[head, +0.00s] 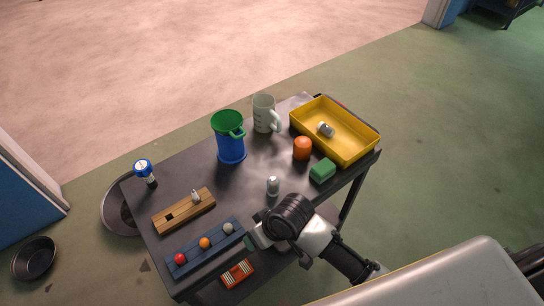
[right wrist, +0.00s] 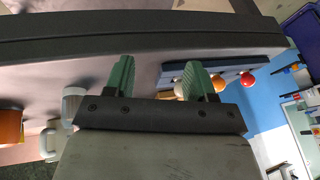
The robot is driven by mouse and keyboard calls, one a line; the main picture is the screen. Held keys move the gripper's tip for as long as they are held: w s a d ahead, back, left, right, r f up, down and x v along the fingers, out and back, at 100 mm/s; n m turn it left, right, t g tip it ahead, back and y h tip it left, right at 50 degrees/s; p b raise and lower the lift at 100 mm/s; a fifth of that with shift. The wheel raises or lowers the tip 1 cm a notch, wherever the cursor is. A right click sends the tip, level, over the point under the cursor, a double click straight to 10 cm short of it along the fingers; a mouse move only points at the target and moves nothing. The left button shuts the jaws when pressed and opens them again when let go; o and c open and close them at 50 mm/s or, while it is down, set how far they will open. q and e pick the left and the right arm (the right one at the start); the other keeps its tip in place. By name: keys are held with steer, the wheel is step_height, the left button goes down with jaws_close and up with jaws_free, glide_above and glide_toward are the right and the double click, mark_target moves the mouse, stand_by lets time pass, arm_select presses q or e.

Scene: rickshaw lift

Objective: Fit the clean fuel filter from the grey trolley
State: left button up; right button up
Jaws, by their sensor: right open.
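The dark grey trolley top (head: 206,173) fills the middle of the head view. A small pale cylinder (head: 273,186) stands on it; it also shows in the right wrist view (right wrist: 74,103), left of the fingers. A small white and grey cylinder (head: 325,130) lies on its side in the yellow tray (head: 357,152). I cannot tell which is the clean fuel filter. My right gripper (head: 252,241) is at the trolley's near edge, beside the blue rack. My left gripper is not in view.
A blue rack (head: 207,250) holds three balls. A wooden block (head: 183,212) has a small pale piece and a dark hole. A blue can (head: 145,172), blue cup (head: 231,146), mug (head: 263,115), orange cylinder (head: 302,149) and green block (head: 322,171) also stand on the trolley.

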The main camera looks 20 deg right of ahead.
mark_target(273, 180)
steer(key=shift+n+g+h, duration=0.3)
steer(key=shift+n+g, duration=0.3)
steer(key=shift+g, duration=0.1)
steer(key=w+r, duration=0.1)
steer(key=w+a+r, duration=0.1)
steer(key=w, duration=0.1)
steer(key=w+a+r, duration=0.1)
steer(key=w, duration=0.1)
steer(key=shift+w+a+r, duration=0.1)
steer(key=shift+w+r, duration=0.05)
steer(key=shift+r, duration=0.2)
steer(key=w+d+r+m+h, duration=0.1)
steer(key=w+d+r, duration=0.1)
steer(key=d, duration=0.1)
steer(key=w+d+r+g+h, duration=0.1)
steer(key=w+d+r, duration=0.1)
steer(key=w+d, duration=0.1)
steer(key=w+d+r+m+h, duration=0.1)
steer(key=w+d+r, duration=0.1)
steer(key=w+d, duration=0.1)
steer(key=shift+w+d+r+m+g+h, duration=0.1)
steer(key=shift+d+r+m+g+h, duration=0.2)
steer(key=shift+d, duration=0.1)
step_height(273, 180, down, 6)
steer(key=b, duration=0.7)
steer(key=shift+f, duration=2)
steer(key=shift+c, duration=0.4)
